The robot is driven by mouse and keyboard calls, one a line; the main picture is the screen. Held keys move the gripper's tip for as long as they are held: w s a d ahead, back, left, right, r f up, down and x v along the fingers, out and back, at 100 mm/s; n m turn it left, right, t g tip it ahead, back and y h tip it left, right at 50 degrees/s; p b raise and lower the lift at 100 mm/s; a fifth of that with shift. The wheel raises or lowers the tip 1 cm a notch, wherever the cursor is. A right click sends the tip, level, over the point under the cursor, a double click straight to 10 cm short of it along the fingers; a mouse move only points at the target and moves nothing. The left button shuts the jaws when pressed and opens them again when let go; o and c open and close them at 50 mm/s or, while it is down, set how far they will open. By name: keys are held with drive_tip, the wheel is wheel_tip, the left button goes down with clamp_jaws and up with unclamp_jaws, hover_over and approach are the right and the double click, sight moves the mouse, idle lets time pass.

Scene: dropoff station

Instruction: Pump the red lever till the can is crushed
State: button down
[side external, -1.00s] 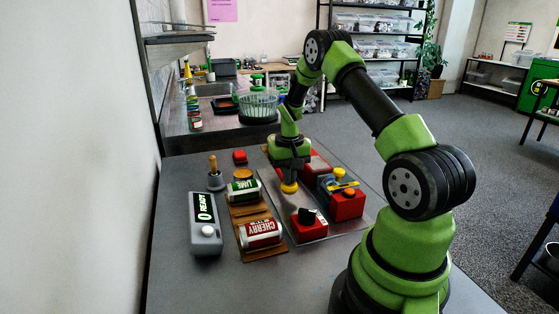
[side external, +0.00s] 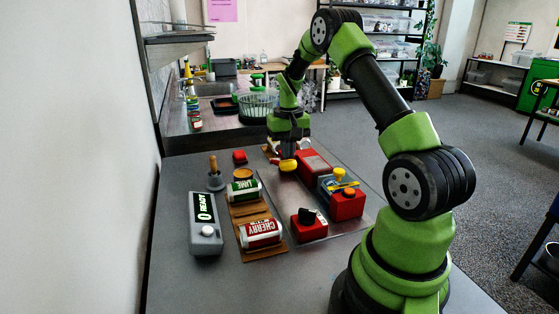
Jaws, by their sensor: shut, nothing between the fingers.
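My gripper (side external: 288,160) points down over the far part of the grey plate, left of a long red block (side external: 315,163). Its fingers are shut. A yellow rounded piece (side external: 288,166) shows at its lower end; I cannot tell whether it is part of the gripper or a knob it touches.
A grey box with a display reading 0 READY (side external: 205,222) stands at the left. A red box with a black knob (side external: 309,224) and one with an orange button (side external: 347,204) stand on the right. A blue block (side external: 327,187), red button (side external: 240,156) and wooden-handled piece (side external: 214,173) are nearby.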

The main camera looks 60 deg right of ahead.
sight(289, 171)
drive_tip(key=shift+f, duration=0.2)
idle(0.4)
drive_tip(key=shift+s+a+f, duration=0.15)
drive_tip(key=shift+f, duration=0.5)
drive_tip(key=shift+s+a+f, duration=0.15)
drive_tip(key=shift+f, duration=0.85)
drive_tip(key=shift+s+a+f, duration=0.1)
drive_tip(key=shift+f, duration=0.85)
